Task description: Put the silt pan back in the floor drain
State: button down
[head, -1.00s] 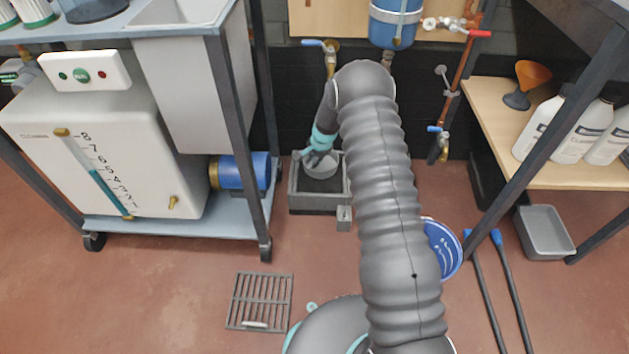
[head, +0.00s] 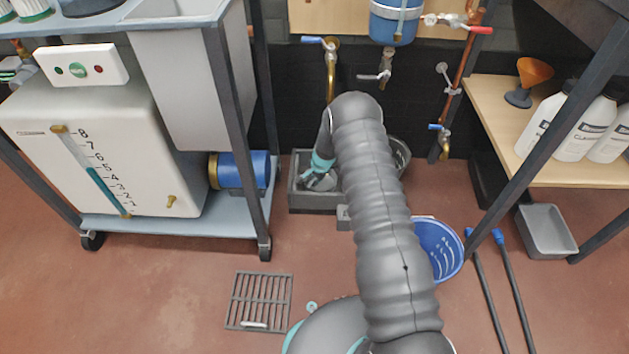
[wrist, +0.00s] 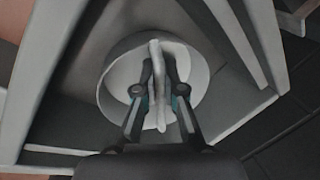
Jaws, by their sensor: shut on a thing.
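The silt pan (wrist: 113,82) is a round, pale grey bowl with a bar handle across its middle, seen from above in the wrist view. My gripper (wrist: 158,88) is shut on that handle. The floor drain (head: 301,200) is a dark grey square box by the wall, and its walls (wrist: 225,28) surround the pan in the wrist view. In the head view my gripper (head: 317,178) reaches down into the drain opening, and the pan is mostly hidden there by gripper and rim. Whether the pan touches the drain's bottom cannot be seen.
A slotted grate (head: 259,300) lies on the open floor in front. A blue bucket (head: 440,248) stands right of my arm. A wheeled trolley (head: 170,228) stands close left of the drain. Taps (head: 331,75) hang on the wall above. A grey tub (head: 546,232) is at right.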

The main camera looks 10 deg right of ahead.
jog(key=shift+f, duration=0.1)
jog(key=c, duration=1.3)
grip_release()
